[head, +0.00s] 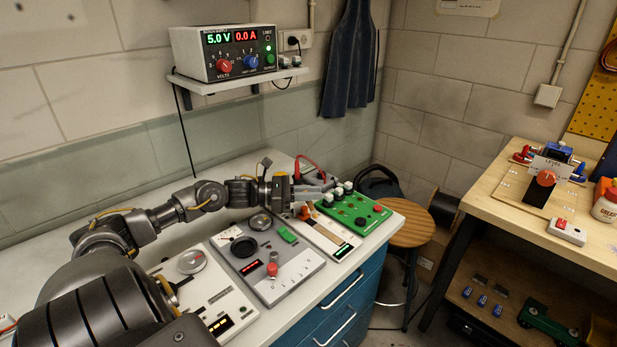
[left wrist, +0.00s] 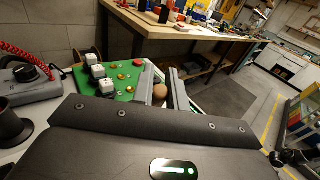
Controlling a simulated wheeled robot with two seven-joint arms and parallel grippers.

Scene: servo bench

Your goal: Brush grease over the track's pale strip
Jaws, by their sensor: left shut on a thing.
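The track looks to be the narrow off-white unit (head: 338,236) near the bench's right end in the head view, with a pale strip (head: 322,233) along it and orange parts at its far end. My left gripper (head: 318,187) is above the far end of this unit, its fingers pointing right. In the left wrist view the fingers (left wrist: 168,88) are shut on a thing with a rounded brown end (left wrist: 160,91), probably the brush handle. The bristles cannot be made out, and I cannot tell whether they touch the strip. My right gripper is not in view.
A green board (head: 352,212) with white-capped knobs stands right beside the unit. A grey control panel (head: 268,258) is on its left. A round wooden stool (head: 411,229) is past the bench edge, and a wooden table (head: 508,207) stands at the right.

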